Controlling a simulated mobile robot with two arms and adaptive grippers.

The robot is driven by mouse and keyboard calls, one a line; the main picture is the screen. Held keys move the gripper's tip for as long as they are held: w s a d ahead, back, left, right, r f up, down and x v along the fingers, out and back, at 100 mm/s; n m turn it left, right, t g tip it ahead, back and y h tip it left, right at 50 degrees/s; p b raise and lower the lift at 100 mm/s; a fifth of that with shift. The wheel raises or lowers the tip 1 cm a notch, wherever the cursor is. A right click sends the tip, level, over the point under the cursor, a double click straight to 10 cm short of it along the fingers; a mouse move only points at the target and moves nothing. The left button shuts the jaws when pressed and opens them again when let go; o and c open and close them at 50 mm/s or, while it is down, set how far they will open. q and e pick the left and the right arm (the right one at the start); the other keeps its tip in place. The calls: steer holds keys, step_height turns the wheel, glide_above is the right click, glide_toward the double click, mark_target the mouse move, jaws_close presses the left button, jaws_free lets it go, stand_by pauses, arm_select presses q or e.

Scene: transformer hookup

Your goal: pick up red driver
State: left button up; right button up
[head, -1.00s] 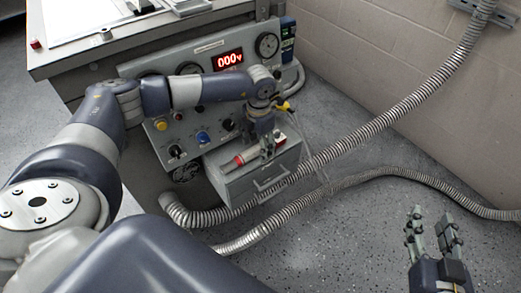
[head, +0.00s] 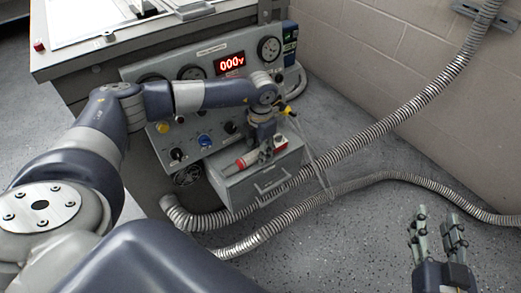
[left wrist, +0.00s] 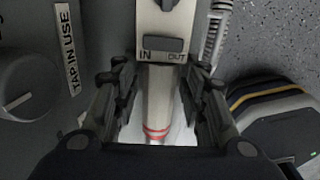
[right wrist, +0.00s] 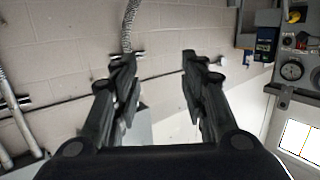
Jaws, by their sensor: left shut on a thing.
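My left gripper (head: 263,148) points down over the top of a small grey drawer box (head: 240,187) in the head view. It is shut on the red driver (head: 247,160), whose red handle sticks out to the left, low over the box top. In the left wrist view the fingers (left wrist: 158,110) stand on both sides of a pale cylinder with red bands (left wrist: 157,132); the fingers' contact is hard to make out there. My right gripper (head: 440,235) is open and empty over the floor at the right; its spread fingers show in the right wrist view (right wrist: 160,85).
A grey control panel (head: 205,115) with a red display (head: 230,64), gauges and knobs stands behind the box. Ribbed metal conduits (head: 400,110) run across the floor and up the brick wall (head: 400,50). The floor (head: 330,245) at lower right is mostly clear.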

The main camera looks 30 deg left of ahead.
arm_select(q)
steer(key=shift+r, duration=0.1)
arm_select(e)
steer(key=shift+f, duration=0.1)
arm_select(q)
steer(key=shift+d+r, duration=0.1)
step_height(320, 180, up, 7)
steer(key=shift+d+f+p, duration=0.1)
steer(key=shift+f+p, duration=0.05)
steer(key=shift+p, duration=1.1)
steer(key=s+d+p, duration=0.1)
steer(key=s+d, duration=0.2)
steer(key=d, duration=0.6)
steer(key=s+d+p, duration=0.1)
steer(key=s+d, duration=0.3)
steer(key=d, duration=0.5)
steer(key=shift+s, duration=0.25)
arm_select(e)
steer(key=s+d+f+g+h, duration=0.1)
steer(key=s+d+f+g, duration=0.2)
steer(key=s+f+g, duration=0.3)
steer(key=s+d+f+g+h, duration=0.2)
steer(key=s+f+g, duration=0.4)
steer(key=s, duration=0.5)
steer(key=shift+d+f+m, duration=0.3)
steer(key=shift+d+f, duration=0.4)
steer(key=shift+f, duration=0.35)
steer(key=shift+s, duration=0.1)
